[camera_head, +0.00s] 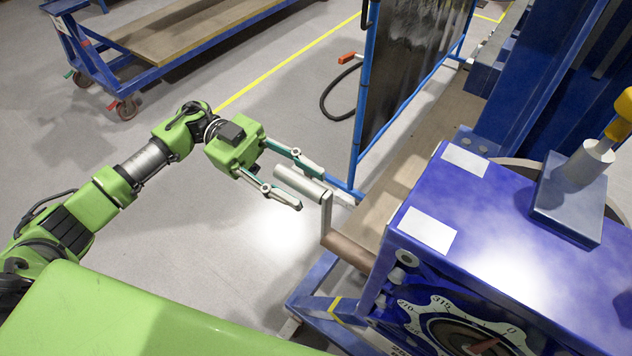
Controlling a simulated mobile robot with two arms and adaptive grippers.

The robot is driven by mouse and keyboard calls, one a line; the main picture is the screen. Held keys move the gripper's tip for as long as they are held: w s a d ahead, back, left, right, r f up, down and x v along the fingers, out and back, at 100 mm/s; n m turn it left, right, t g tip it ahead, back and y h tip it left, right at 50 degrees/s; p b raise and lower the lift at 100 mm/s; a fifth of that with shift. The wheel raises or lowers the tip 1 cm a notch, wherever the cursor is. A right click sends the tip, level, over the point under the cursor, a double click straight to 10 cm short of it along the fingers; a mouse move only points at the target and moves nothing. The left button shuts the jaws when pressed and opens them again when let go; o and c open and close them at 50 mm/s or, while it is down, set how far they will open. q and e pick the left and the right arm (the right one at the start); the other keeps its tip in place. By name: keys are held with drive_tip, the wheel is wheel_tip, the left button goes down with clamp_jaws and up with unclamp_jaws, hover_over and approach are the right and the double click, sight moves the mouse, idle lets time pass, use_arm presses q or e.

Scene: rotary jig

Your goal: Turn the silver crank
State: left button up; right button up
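The silver crank (327,212) sticks out from the left side of the blue jig housing (475,225). Its shaft runs to the housing, its arm rises from the shaft, and a cylindrical handle (298,184) points left towards my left gripper. My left gripper (312,190) is open, with one finger on the far side of the handle and one on the near side. The handle's free end lies between the fingers in this view; I cannot tell whether they touch it. My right gripper is not in view.
A dial with degree numbers (440,308) is on the housing's front. A blue-framed dark screen (408,60) stands behind the crank. A blue cart with a wooden top (180,35) is at the upper left. Grey floor (215,220) is clear around my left arm.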

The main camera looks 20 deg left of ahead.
sight(318, 190)
use_arm(q)
drive_tip(key=shift+p+x, duration=0.35)
drive_tip(key=shift+x, duration=1.5)
clamp_jaws()
drive_tip(key=shift+w+r+n, duration=0.1)
drive_tip(key=shift+w+n, duration=0.2)
